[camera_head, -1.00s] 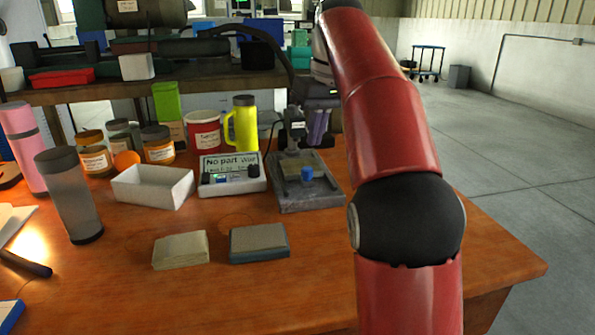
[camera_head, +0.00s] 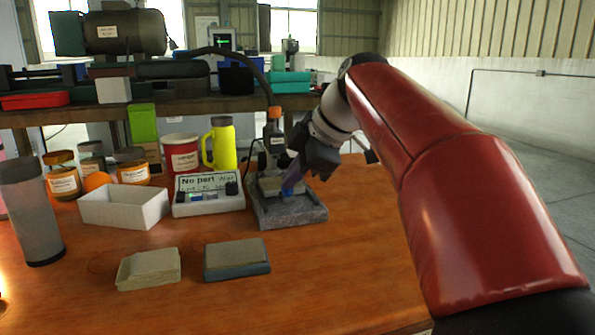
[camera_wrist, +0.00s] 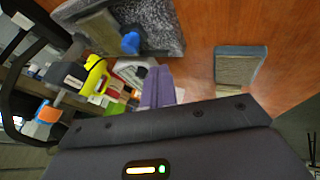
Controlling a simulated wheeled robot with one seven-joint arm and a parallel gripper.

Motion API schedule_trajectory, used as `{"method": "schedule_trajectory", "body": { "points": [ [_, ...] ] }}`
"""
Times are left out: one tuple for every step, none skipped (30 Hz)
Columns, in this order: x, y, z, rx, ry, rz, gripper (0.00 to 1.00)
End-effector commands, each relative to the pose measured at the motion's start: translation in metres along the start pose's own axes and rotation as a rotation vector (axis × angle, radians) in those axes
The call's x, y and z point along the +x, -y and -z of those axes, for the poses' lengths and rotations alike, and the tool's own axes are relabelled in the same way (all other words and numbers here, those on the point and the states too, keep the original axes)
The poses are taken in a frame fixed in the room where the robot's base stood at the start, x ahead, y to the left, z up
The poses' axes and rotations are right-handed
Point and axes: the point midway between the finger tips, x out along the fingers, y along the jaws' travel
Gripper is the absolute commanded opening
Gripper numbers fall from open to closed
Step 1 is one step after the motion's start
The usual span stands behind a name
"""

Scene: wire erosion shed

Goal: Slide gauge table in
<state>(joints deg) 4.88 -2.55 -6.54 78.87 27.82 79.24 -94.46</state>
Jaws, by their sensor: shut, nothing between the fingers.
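The gauge stand has a grey stone base (camera_head: 305,213) on the wooden bench, with an orange-topped upright (camera_head: 274,128). The small gauge table (camera_head: 268,185) sits on the base, with a blue knob (camera_head: 296,188) at its right front. The wrist view shows the blue knob (camera_wrist: 130,42) and the stone base (camera_wrist: 165,28) beyond the fingers. My gripper (camera_head: 291,178) comes in from the upper right, its purple fingers shut and empty close to the knob. The fingers (camera_wrist: 158,84) also show in the wrist view; contact with the knob cannot be told.
A display box (camera_head: 207,196) reading "No part" stands left of the gauge. Bench right of the base is clear.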

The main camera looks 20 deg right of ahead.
Motion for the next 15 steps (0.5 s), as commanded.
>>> {"method": "schedule_trajectory", "body": {
  "points": [
    [0.014,0.002,-0.001,-0.001,0.0,0.005,0.0],
    [0.021,0.002,-0.001,0.0,0.0,0.005,0.0],
    [0.03,0.002,-0.001,0.0,0.0,0.006,0.0],
    [0.036,0.002,-0.001,0.0,0.001,0.005,0.0],
    [0.043,0.002,-0.001,0.001,0.001,0.005,0.0],
    [0.051,0.001,-0.001,0.001,0.001,0.004,0.0],
    [0.056,0.001,-0.001,0.001,0.001,0.004,0.0],
    [0.062,0.001,-0.001,0.0,0.001,0.004,0.0],
    [0.064,-0.007,0.0,0.001,0.002,0.002,0.0],
    [0.065,-0.012,0.0,0.001,0.002,0.002,0.0],
    [0.067,-0.017,0.0,0.002,0.002,0.002,0.0],
    [0.07,-0.021,0.0,0.002,0.002,0.002,0.0],
    [0.071,-0.024,0.0,0.002,0.001,0.002,0.0],
    [0.072,-0.027,0.0,0.002,0.001,0.001,0.0],
    [0.074,-0.029,0.0,0.002,0.001,0.001,0.0]
  ]
}}
